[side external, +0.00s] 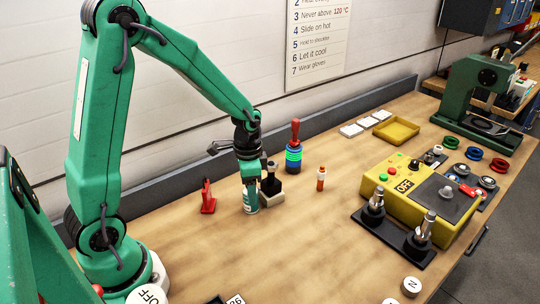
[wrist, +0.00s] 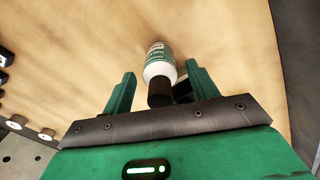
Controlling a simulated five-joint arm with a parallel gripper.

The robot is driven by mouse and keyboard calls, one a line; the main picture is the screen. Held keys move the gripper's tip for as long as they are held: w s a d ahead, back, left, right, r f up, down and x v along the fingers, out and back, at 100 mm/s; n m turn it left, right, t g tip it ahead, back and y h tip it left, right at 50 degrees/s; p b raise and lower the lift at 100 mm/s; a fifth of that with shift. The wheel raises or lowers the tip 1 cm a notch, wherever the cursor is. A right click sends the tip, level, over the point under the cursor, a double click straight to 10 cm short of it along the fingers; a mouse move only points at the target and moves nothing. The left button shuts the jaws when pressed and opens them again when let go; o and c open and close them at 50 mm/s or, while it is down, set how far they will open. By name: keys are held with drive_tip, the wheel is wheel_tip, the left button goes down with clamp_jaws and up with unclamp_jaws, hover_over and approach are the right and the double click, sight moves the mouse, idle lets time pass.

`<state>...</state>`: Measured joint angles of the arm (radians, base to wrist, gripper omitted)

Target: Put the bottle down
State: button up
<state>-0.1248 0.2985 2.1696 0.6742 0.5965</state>
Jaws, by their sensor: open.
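The bottle (side external: 251,204) stands upright on the wooden bench, its lower part showing below my gripper (side external: 249,184). In the wrist view, the bottle (wrist: 159,62) has a white body with a teal label and a black cap. It lies between the two green fingers of my gripper (wrist: 161,75), with gaps visible on both sides. My gripper is open around the bottle. In the side view, the fingers hide the bottle's upper part.
A red stand (side external: 208,198) is at left. A red-handled tool with coloured rings (side external: 294,150) and a small orange-white bottle (side external: 320,178) stand to the right. The bench front is mostly clear.

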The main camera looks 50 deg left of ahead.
wheel_tip(320, 180, up, 11)
idle(0.5)
idle(0.5)
drive_tip(key=s+d+r+n+t, duration=0.2)
drive_tip(key=s+r, duration=0.2)
drive_tip(key=s, duration=0.2)
drive_tip(key=s+d+r+n+t, duration=0.2)
drive_tip(key=s+r+n+t, duration=0.1)
drive_tip(key=s, duration=0.4)
drive_tip(key=shift+s+d+r+t, duration=0.25)
drive_tip(key=shift+s+r+t, duration=0.05)
drive_tip(key=shift+r, duration=0.25)
drive_tip(key=shift+o, duration=0.4)
drive_tip(key=shift+w, duration=0.1)
